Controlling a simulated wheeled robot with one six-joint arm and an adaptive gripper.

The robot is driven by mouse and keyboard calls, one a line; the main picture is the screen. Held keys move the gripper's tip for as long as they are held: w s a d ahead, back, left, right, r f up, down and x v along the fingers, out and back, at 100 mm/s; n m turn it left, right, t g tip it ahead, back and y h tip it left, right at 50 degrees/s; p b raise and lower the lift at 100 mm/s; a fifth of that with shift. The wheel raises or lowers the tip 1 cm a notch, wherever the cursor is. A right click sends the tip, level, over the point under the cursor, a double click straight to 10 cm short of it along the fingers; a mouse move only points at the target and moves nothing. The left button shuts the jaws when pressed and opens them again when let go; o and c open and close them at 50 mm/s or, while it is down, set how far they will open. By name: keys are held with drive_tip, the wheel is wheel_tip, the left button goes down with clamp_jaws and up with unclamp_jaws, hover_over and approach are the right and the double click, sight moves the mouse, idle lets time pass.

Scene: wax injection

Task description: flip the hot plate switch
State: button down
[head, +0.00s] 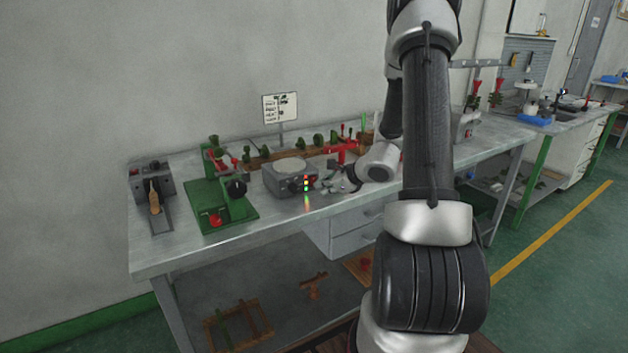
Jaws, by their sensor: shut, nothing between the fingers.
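The hot plate (281,177) is a grey box with a pale round top, standing near the middle of the workbench. Its front right face carries a dark knob and a small column of lit red, orange and green lights (306,184). The switch itself is too small to make out. My gripper (332,185) is shut and empty. It is just to the right of the hot plate's front, close to the lights; I cannot tell whether it touches. My arm comes in from the right and covers part of the bench.
Left of the hot plate stands a green machine (222,205) with a black knob, then a grey device with a wooden handle (153,193). Behind is a wooden rack (262,158) with green pieces and a sign (281,108). The bench's front strip is clear.

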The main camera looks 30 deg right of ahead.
drive_tip(key=shift+w, duration=0.1)
idle(0.4)
drive_tip(key=shift+w+r, duration=0.1)
drive_tip(key=shift+w, duration=0.2)
drive_tip(key=shift+w, duration=0.3)
idle(0.5)
drive_tip(key=shift+s, duration=0.1)
drive_tip(key=shift+s, duration=0.6)
drive_tip(key=shift+s+d+f, duration=0.1)
drive_tip(key=shift+s+f, duration=0.1)
drive_tip(key=shift+s, duration=1.05)
drive_tip(key=shift+s+f, duration=0.15)
drive_tip(key=shift+s, duration=1.1)
